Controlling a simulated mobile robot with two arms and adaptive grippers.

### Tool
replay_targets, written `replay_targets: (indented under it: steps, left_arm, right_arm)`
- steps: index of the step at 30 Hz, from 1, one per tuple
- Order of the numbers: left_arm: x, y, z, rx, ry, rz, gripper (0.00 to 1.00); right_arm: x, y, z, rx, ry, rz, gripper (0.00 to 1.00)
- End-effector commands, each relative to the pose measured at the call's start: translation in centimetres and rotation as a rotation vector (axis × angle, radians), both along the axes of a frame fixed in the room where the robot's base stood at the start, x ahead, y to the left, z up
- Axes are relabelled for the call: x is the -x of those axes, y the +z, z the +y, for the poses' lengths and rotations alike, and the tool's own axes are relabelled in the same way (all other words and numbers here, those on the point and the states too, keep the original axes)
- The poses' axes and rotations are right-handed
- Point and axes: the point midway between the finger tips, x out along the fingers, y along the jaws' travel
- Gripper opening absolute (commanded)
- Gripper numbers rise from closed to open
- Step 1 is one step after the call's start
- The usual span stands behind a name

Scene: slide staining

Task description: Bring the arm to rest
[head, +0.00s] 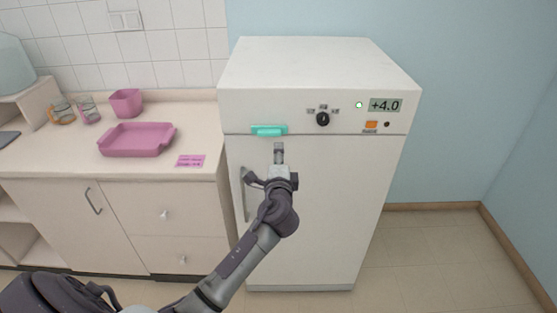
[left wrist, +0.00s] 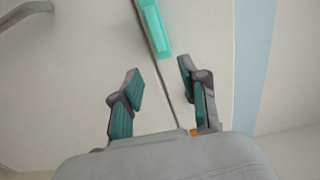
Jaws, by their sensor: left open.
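My left arm reaches up from the bottom left in the head view. Its gripper (head: 279,152) is in front of the white fridge (head: 320,200), just below a teal handle strip (head: 269,130). In the left wrist view the left gripper (left wrist: 160,85) has its two fingers spread apart with nothing between them. The teal strip (left wrist: 152,25) lies beyond the fingertips there, apart from them. The right gripper is not in view.
The fridge has a vertical grey door handle (head: 244,195), a black knob (head: 322,119) and a +4.0 display (head: 385,105). The counter (head: 60,160) at left holds a pink tray (head: 137,140), a pink tub (head: 126,102), glass mugs and a pink card (head: 191,160). Floor at right is clear.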

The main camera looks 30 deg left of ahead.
Motion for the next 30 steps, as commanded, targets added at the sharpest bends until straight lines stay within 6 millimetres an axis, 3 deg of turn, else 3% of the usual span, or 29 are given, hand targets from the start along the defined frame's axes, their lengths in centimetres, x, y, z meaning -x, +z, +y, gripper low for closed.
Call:
replay_targets:
  steps: [6,23,26,29,30]
  left_arm:
    - [1.4,0.0,-0.9,0.001,0.002,-0.001,0.44]
    - [1.4,-0.5,-0.9,0.006,-0.002,0.008,0.44]
    - [1.3,-3.4,-1.2,0.039,-0.020,0.049,0.44]
    - [1.5,-9.0,-1.9,0.114,-0.051,0.129,0.44]
    - [1.8,-11.9,-2.2,0.156,-0.063,0.169,0.44]
  right_arm:
    - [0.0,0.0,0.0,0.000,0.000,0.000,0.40]
    - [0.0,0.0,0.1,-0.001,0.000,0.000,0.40]
    - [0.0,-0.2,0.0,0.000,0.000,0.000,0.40]
    - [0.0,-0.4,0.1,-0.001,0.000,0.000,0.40]
    - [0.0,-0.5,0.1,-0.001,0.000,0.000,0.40]
